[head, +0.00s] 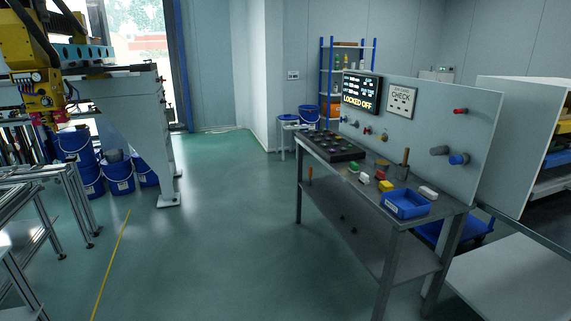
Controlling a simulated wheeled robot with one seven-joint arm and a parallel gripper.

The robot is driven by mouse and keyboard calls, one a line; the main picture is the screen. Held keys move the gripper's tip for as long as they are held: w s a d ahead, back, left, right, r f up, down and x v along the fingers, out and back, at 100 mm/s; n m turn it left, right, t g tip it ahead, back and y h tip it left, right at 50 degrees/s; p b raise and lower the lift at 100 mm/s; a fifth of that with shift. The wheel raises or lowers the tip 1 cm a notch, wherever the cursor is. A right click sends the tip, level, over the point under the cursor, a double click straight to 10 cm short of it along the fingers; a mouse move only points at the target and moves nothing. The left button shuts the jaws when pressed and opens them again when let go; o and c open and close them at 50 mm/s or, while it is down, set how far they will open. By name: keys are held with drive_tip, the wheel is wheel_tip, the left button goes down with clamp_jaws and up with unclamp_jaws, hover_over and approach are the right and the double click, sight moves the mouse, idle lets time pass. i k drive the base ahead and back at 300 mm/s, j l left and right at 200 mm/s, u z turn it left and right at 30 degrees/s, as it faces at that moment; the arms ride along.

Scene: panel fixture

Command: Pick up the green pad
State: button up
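A small green piece (354,167), which looks like the green pad, lies on the metal workbench (340,174) in the head view. It is just right of the dark tray of knobs (331,146). It is small in the picture, so its exact shape is hard to tell. The bench stands right of centre, some distance off. My gripper is not in view.
Near the green piece are a white block (364,178), a yellow block (386,186) and a blue bin (406,205). An upright panel (425,120) with protruding knobs backs the bench. Open floor (220,230) lies left of the bench.

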sight(353, 168)
drive_tip(key=i, duration=2)
drive_tip(key=i+z, duration=0.2)
drive_tip(key=i, duration=0.25)
drive_tip(key=i+j+z, duration=0.25)
drive_tip(key=i, duration=0.2)
drive_tip(key=i+j+z, duration=0.2)
drive_tip(key=i, duration=0.2)
